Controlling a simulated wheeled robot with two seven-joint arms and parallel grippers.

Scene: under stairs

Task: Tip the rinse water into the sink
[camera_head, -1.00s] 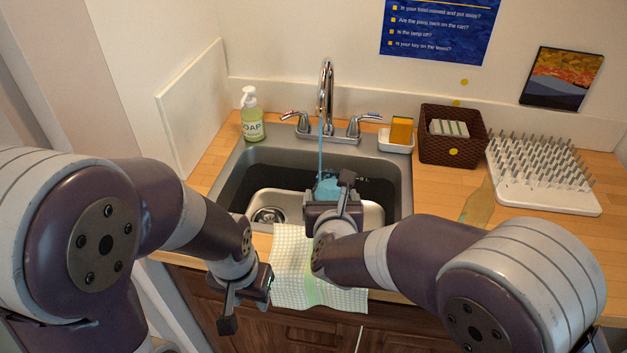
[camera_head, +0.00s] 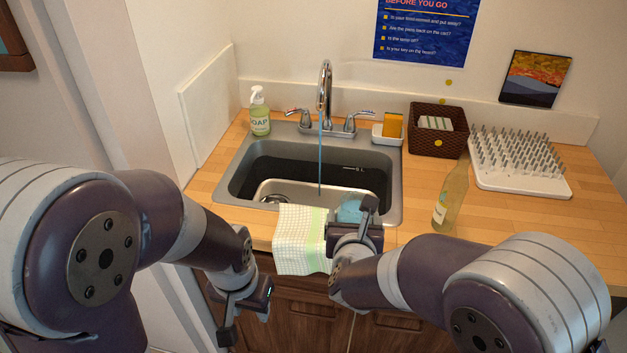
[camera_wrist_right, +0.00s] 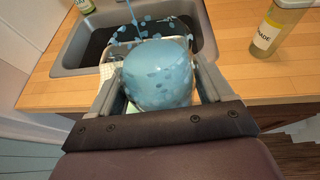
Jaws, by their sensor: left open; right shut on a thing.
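The sink (camera_head: 393,206) is set in the wooden counter, with a pale metal tub (camera_head: 285,187) inside. A thin blue water stream (camera_head: 320,165) falls from the tap (camera_head: 324,90) into it. My right gripper (camera_head: 356,228) is shut on a rounded blue speckled vessel (camera_wrist_right: 157,75). It holds the vessel at the sink's front right edge, beside the stream; in the head view the vessel (camera_head: 350,209) is partly hidden by the gripper. Blue splashes show beyond it in the right wrist view. I cannot see the vessel's inside. My left gripper (camera_head: 245,312) is open and empty, low before the cabinet.
A checked towel (camera_head: 300,240) hangs over the front edge. A glass bottle (camera_head: 452,198) stands right of the sink. A soap bottle (camera_head: 260,116), sponge dish (camera_head: 388,138), brown basket (camera_head: 438,143) and spiked drying rack (camera_head: 520,165) stand behind and beside. Counter at front right is bare.

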